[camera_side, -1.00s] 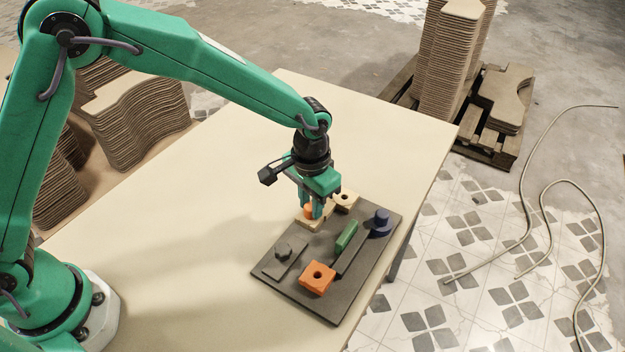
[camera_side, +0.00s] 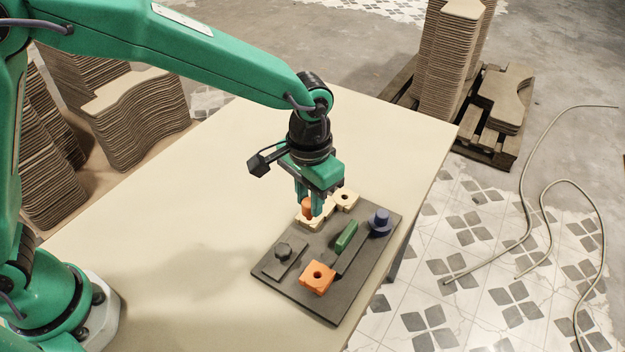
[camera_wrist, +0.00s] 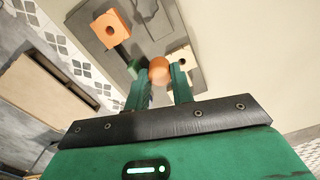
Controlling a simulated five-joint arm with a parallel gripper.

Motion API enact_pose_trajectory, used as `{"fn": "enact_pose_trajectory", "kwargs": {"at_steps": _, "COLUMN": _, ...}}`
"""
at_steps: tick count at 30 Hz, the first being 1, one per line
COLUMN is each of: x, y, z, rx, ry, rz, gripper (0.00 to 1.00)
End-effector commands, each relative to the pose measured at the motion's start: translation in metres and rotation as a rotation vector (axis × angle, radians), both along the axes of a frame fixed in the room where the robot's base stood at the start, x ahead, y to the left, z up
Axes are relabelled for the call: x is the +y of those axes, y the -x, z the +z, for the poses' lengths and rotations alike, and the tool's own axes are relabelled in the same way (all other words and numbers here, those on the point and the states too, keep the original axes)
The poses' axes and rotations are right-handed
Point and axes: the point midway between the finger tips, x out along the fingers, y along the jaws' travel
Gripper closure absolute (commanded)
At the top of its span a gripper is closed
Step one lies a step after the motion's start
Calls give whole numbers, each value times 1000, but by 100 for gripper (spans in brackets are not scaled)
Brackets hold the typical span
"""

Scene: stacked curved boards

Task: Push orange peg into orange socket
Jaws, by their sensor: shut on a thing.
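The orange peg (camera_side: 306,206) is upright between the fingers of my gripper (camera_side: 310,208), which is shut on it. In the wrist view the peg's round orange end (camera_wrist: 160,70) shows between the green fingertips (camera_wrist: 158,78). The peg is over a pale wooden block (camera_side: 317,225) at the board's back edge; I cannot tell whether its lower end is clear of the block. The orange socket (camera_side: 316,279) is a square block with a dark round hole, near the board's front. It also shows at upper left in the wrist view (camera_wrist: 111,31). Its hole is empty.
The dark board (camera_side: 338,309) also carries a green block (camera_side: 346,236), a blue round peg piece (camera_side: 381,222) and a grey plate with a hexagonal knob (camera_side: 284,252). A second pale block with a hole (camera_side: 346,201) is behind. The pale table (camera_side: 190,215) is clear to the left.

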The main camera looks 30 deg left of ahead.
Motion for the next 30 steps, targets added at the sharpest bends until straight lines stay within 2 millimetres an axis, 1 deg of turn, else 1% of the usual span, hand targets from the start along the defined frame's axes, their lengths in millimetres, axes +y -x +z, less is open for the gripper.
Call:
{"fn": "enact_pose_trajectory", "kwargs": {"at_steps": 1, "x": -6, "y": 8, "z": 7, "rx": -3, "ry": 2, "rz": -5, "gripper": 98}}
{"fn": "enact_pose_trajectory", "kwargs": {"at_steps": 6, "x": -19, "y": 32, "z": 22, "rx": -1, "ry": 1, "rz": -5, "gripper": 98}}
{"fn": "enact_pose_trajectory", "kwargs": {"at_steps": 12, "x": -30, "y": 50, "z": 35, "rx": -1, "ry": 1, "rz": -2, "gripper": 98}}
{"fn": "enact_pose_trajectory", "kwargs": {"at_steps": 18, "x": -33, "y": 58, "z": 40, "rx": 0, "ry": 0, "rz": -1, "gripper": 98}}
{"fn": "enact_pose_trajectory", "kwargs": {"at_steps": 30, "x": -34, "y": 58, "z": 40, "rx": 0, "ry": 0, "rz": 0, "gripper": 98}}
